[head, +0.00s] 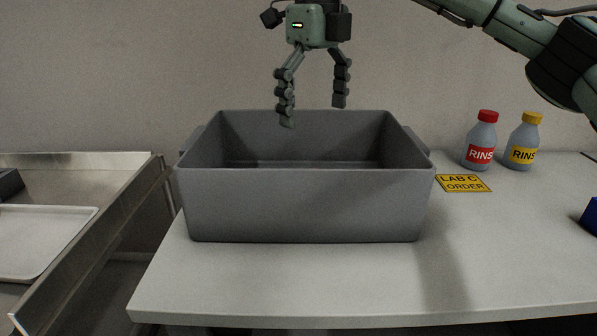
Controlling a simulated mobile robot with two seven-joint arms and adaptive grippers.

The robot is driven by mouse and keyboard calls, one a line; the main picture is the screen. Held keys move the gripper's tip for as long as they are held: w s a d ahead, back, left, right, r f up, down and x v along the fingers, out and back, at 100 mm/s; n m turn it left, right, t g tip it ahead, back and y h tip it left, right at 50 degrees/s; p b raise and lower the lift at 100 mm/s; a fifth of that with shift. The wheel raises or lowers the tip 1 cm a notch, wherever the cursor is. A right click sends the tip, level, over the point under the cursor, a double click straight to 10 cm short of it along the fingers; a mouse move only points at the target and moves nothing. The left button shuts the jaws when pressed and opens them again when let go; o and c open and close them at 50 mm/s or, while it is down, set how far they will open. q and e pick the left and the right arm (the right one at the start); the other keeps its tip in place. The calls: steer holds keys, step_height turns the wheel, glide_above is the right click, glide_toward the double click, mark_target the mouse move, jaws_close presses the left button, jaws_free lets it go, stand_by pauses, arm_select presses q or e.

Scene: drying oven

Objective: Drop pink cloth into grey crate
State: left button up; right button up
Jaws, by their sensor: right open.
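The grey crate (305,205) stands on the left part of the white table, open at the top. Its upper back wall and inner sides show, but its floor is mostly hidden behind the front wall. No pink cloth is in view. My right gripper (313,115) hangs above the crate, over its back part, with its fingers pointing down and spread apart. It is open and nothing shows between its fingers. My left gripper is not in view.
Two grey bottles, one with a red cap (480,142) and one with a yellow cap (523,142), stand right of the crate. A yellow sign (463,184) lies near them. A blue object (591,216) is at the right edge. A metal bench with a white tray (40,240) is at left.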

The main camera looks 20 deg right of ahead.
step_height(320, 180, up, 11)
steer(key=shift+r, duration=0.2)
